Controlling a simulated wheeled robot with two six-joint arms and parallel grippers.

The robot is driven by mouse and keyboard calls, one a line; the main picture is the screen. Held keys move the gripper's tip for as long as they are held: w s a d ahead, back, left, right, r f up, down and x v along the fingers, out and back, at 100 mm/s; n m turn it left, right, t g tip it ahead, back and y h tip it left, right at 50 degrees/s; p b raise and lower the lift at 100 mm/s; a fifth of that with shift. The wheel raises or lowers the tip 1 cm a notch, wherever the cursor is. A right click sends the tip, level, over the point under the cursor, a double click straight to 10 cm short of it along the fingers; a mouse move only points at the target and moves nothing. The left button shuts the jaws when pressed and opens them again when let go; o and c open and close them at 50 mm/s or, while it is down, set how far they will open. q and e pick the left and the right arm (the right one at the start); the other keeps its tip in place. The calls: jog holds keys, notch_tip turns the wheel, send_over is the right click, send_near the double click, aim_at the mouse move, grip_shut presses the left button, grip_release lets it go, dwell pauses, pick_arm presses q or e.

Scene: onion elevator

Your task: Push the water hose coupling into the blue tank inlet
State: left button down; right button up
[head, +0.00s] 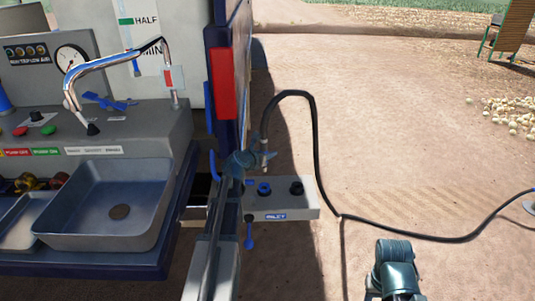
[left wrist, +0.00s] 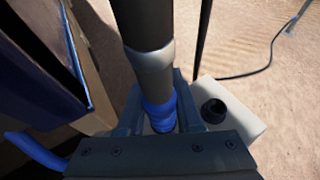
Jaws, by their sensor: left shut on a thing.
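My left gripper (head: 264,160) is shut on the water hose coupling (left wrist: 155,78), which stands roughly upright on the end of a black hose. In the left wrist view, a grey ring and a blue collar (left wrist: 160,113) show, the collar between the jaws (left wrist: 163,122). The blue tank inlet (head: 264,188) is a blue-ringed opening on a pale block (head: 311,212) with a blue label. In the head view the gripper is above this inlet, with a visible gap. The coupling's lower end is hidden in the wrist view.
A black socket (head: 296,187) sits right of the blue inlet; it also shows in the left wrist view (left wrist: 214,111). A blue-handled valve (head: 249,242) hangs in front. The sink unit (head: 105,205) stands left. The hose (head: 440,238) runs right over open dirt.

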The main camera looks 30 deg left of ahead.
pick_arm(q)
jog(key=shift+f+b, duration=2.65)
jog(key=shift+f, duration=0.3)
jog(key=shift+f+b, duration=0.3)
jog(key=shift+f, duration=0.05)
jog(key=shift+f+b, duration=0.35)
jog(key=shift+b, duration=0.05)
jog(key=shift+f, duration=0.3)
jog(key=shift+f+b, duration=0.4)
jog(key=shift+b, duration=0.25)
jog(key=shift+f, duration=0.1)
jog(key=shift+f+b, duration=0.35)
jog(key=shift+b, duration=0.15)
jog(key=shift+f+b, duration=0.35)
